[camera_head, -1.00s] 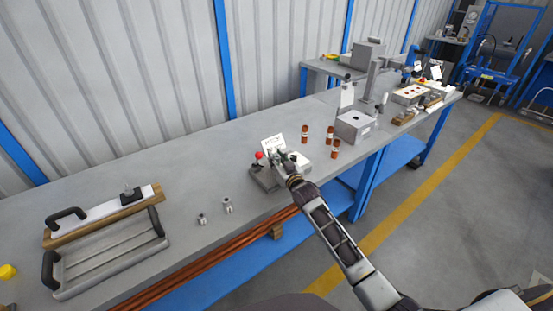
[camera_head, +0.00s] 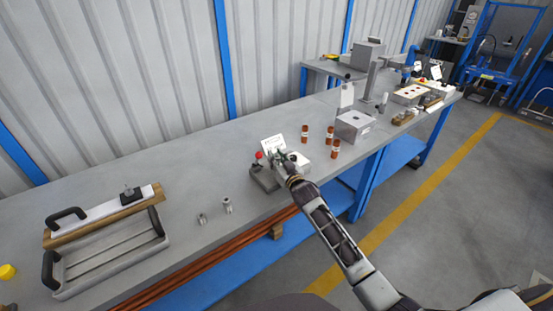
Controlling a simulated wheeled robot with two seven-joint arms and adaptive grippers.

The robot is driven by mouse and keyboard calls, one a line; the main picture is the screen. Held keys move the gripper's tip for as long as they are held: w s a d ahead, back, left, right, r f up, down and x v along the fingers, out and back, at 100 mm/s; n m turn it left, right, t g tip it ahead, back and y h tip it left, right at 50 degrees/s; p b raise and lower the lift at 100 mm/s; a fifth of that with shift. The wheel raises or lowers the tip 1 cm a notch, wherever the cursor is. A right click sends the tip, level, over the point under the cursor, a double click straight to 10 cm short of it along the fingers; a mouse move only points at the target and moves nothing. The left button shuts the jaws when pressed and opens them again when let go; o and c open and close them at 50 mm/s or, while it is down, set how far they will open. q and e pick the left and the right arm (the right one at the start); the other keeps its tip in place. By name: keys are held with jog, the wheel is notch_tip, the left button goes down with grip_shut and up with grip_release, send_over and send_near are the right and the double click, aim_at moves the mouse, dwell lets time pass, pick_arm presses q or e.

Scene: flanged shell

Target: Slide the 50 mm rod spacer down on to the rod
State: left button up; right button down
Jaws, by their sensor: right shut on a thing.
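My right gripper (camera_head: 279,157) is shut at the grey fixture block with the red knob (camera_head: 259,155). What it holds is too small and too covered by the fingers to make out; I take it to be the rod spacer. The rod is not distinguishable, so I cannot tell whether the spacer touches it. Two small metal cylinders stand on the bench to the left, a shorter one (camera_head: 202,218) and a taller one (camera_head: 228,205). My left gripper is not in view.
A white card (camera_head: 272,144) stands behind the fixture. Several brown bottles (camera_head: 329,135) and a grey box (camera_head: 354,125) stand to its right. A handled tray (camera_head: 110,258) lies at the left.

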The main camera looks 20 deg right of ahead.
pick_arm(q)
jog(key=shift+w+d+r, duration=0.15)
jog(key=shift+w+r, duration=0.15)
pick_arm(e)
jog(key=shift+s+a+f, duration=0.1)
jog(key=shift+f, duration=0.45)
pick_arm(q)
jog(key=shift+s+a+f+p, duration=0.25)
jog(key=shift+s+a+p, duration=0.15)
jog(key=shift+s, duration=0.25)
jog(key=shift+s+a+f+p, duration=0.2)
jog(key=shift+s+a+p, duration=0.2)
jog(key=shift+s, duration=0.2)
pick_arm(e)
jog(key=shift+r, duration=1.2)
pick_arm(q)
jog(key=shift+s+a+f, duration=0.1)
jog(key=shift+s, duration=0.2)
pick_arm(e)
jog(key=shift+r, duration=0.15)
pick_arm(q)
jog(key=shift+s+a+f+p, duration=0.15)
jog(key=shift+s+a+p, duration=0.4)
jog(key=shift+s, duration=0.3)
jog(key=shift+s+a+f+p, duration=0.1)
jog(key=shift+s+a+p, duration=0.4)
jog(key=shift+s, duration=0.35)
pick_arm(e)
jog(key=shift+r, duration=0.9)
